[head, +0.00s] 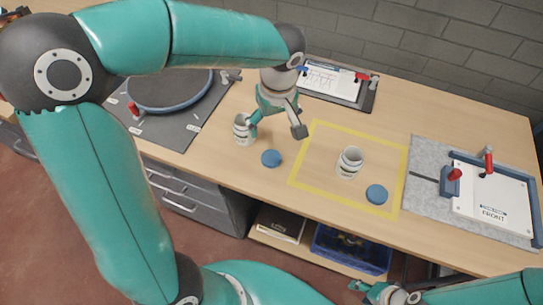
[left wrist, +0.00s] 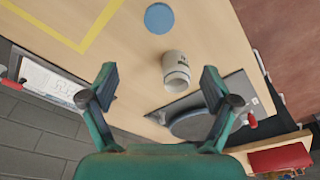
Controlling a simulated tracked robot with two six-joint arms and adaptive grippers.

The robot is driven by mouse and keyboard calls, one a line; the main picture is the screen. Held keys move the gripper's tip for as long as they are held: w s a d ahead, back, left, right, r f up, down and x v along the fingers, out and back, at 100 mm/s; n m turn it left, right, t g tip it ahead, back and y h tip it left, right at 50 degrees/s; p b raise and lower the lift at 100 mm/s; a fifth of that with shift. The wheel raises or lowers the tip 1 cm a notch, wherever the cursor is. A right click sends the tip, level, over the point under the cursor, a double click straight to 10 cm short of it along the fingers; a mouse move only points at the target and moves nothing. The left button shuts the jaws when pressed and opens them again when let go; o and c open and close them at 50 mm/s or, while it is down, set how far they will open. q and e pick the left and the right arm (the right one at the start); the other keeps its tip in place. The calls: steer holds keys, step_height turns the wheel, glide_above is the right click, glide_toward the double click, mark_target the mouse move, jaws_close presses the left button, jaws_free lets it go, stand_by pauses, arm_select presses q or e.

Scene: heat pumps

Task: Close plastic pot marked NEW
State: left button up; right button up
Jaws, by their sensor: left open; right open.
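Two white plastic pots stand upright on the bench: a left pot (head: 241,132) and a right pot (head: 349,163) inside the yellow outline. Both look uncovered; I cannot read which is marked NEW. A blue lid (head: 271,158) lies flat near the left pot, and another blue lid (head: 376,194) lies near the right pot. My left gripper (head: 276,130) is open and empty above the bench, just right of the left pot. In the left wrist view, one pot (left wrist: 176,70) and a lid (left wrist: 159,18) show beyond the spread fingers. My right gripper (head: 381,292) is open at the bottom edge.
A yellow outline (head: 330,205) marks the bench middle. A grey mat with a round blue-rimmed plate (head: 165,107) is at left. A clipboard (head: 333,82) lies at the back. A board marked FRONT (head: 492,210) with red-handled parts is at right. A blue crate (head: 350,255) sits below.

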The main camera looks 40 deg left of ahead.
arm_select(q)
glide_above(271, 157)
steer(key=f, duration=1)
steer(key=shift+s+d, duration=0.1)
steer(key=shift+s, duration=0.2)
steer(key=shift+w+f+p, duration=0.2)
steer(key=shift+f+p, duration=0.3)
steer(key=shift+f, duration=2.1)
steer(key=c, duration=0.9)
